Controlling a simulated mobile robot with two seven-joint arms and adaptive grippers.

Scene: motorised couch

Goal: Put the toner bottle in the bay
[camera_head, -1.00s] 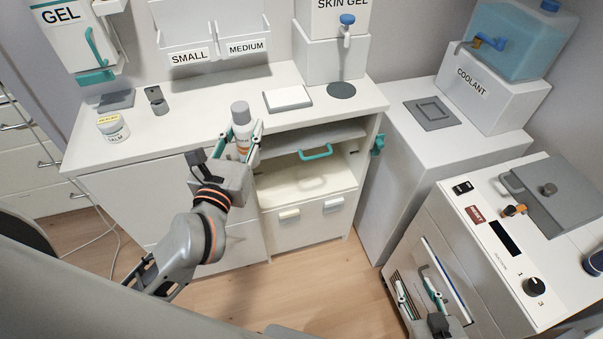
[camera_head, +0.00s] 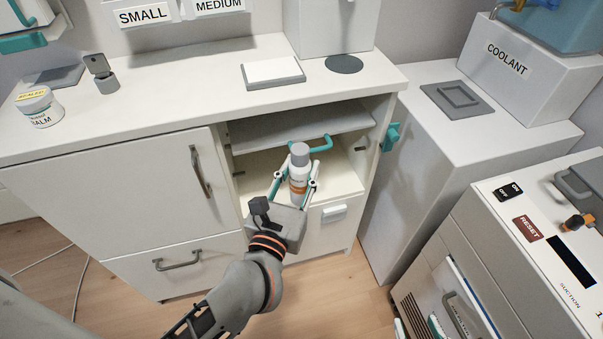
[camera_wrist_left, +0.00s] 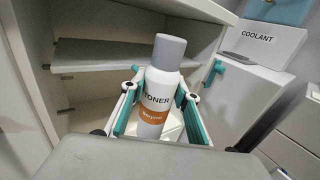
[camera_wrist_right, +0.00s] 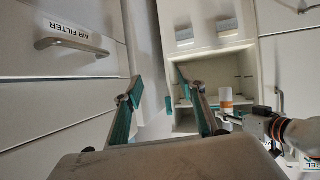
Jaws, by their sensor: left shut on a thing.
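The toner bottle (camera_head: 299,165) is white with a grey cap and an orange label band. It stands roughly upright in my left gripper (camera_head: 297,185), which is shut around its body. The left wrist view also shows the bottle (camera_wrist_left: 158,88) between the teal-padded fingers (camera_wrist_left: 158,95). It is held in front of the open bay (camera_head: 252,172) in the white cabinet; its depth relative to the opening is hard to tell. My right gripper (camera_wrist_right: 162,88) is open and empty in the right wrist view, with the bottle (camera_wrist_right: 226,98) beyond its fingers.
A teal latch (camera_head: 391,137) sticks out on the cabinet's right side. The balm jar (camera_head: 39,107) and a grey-edged pad (camera_head: 273,73) lie on the countertop.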

